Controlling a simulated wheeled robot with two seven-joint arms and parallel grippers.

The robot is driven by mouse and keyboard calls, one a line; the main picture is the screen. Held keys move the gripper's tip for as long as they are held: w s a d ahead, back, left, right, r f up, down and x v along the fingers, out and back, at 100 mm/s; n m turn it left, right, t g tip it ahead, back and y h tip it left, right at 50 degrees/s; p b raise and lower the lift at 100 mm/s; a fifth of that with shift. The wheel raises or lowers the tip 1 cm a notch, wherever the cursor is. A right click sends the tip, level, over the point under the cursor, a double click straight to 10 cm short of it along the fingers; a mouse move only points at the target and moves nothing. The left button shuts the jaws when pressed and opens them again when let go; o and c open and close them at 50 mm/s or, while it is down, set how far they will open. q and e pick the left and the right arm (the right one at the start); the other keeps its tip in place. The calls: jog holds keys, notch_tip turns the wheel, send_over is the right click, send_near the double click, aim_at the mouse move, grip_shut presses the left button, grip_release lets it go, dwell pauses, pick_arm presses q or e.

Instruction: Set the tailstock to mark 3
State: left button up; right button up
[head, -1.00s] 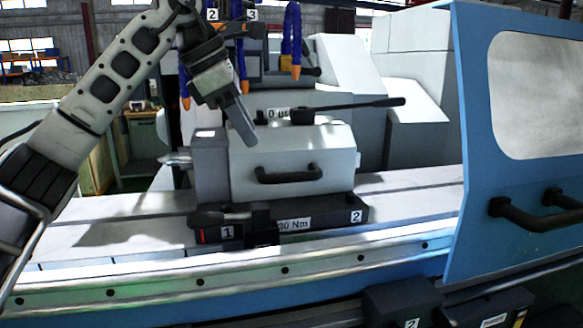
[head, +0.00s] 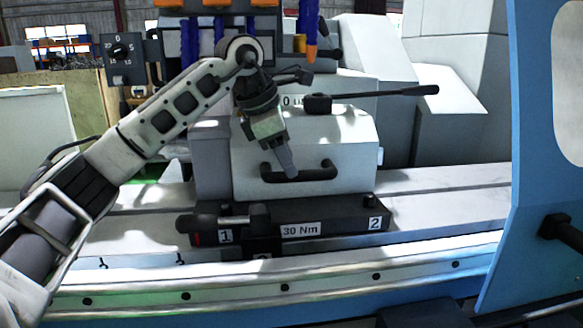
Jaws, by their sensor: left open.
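The tailstock (head: 349,150) is a white and grey block on the machine bed, with a dark bar handle (head: 318,174) on its front. A long black lever (head: 385,93) lies across its top beside a label partly reading 0. Its dark base (head: 345,226) carries labels 1, 2 and 30 Nm, and a black clamp lever (head: 222,221) at its left. My left gripper (head: 289,172) is open and points down at the handle's left half, overlapping it in the picture. Contact cannot be told. No readable mark 3 shows on the bed. My right gripper is not in view.
The bed (head: 455,186) is clear to the right of the tailstock. A blue door frame (head: 530,170) with a black handle stands at the right. Blue hoses with orange nozzles (head: 311,52) hang behind. A rotary switch panel (head: 125,52) is at the back left.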

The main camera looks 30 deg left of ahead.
pick_arm(q)
jog(key=shift+x, duration=1.55)
jog(key=shift+c, duration=0.3)
